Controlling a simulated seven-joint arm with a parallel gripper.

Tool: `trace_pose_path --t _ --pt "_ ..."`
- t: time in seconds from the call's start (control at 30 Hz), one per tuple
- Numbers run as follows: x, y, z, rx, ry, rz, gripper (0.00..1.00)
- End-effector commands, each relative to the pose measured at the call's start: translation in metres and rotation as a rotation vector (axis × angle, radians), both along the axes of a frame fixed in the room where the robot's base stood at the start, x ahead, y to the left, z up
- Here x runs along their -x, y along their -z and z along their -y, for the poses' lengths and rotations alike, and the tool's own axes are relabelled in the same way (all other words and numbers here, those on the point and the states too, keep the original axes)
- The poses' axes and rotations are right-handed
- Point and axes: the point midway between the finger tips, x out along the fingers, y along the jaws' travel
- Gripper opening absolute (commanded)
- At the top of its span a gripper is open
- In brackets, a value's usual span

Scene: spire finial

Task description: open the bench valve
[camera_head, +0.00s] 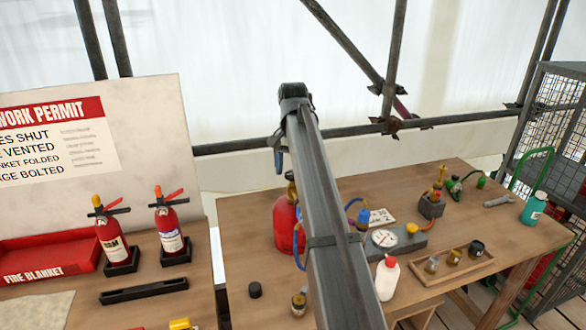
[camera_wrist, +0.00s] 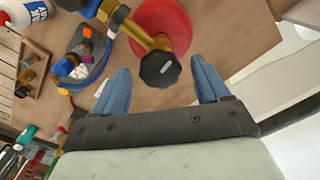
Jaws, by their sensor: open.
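A red gas cylinder (camera_head: 284,229) stands on the wooden bench, partly hidden behind my arm. In the wrist view the cylinder (camera_wrist: 178,22) carries a brass valve (camera_wrist: 136,30) with a black knob (camera_wrist: 160,70) bearing a short white mark. My gripper (camera_wrist: 160,65) is open, its two blue fingers apart with the knob showing between their tips. No finger visibly touches the knob; how far off it is in depth I cannot tell. In the head view, part of a blue finger (camera_head: 279,160) shows beside my arm above the cylinder.
A pressure gauge block (camera_head: 384,238), a white bottle (camera_head: 387,279) and a wooden tray (camera_head: 430,279) with small fittings stand right of my arm. Another brass fitting (camera_head: 437,190) stands farther back. Fire extinguishers (camera_head: 170,228) stand on the left table.

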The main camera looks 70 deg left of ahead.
Motion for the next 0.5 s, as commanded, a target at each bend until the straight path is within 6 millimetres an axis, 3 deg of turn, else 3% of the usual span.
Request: trace_pose_path --t 0.23,0.5 --pt "0.0000 0.0004 -0.0001 0.000 0.000 0.000 0.74" --pt "0.0000 0.0003 -0.0001 0.000 0.000 0.000 0.48"
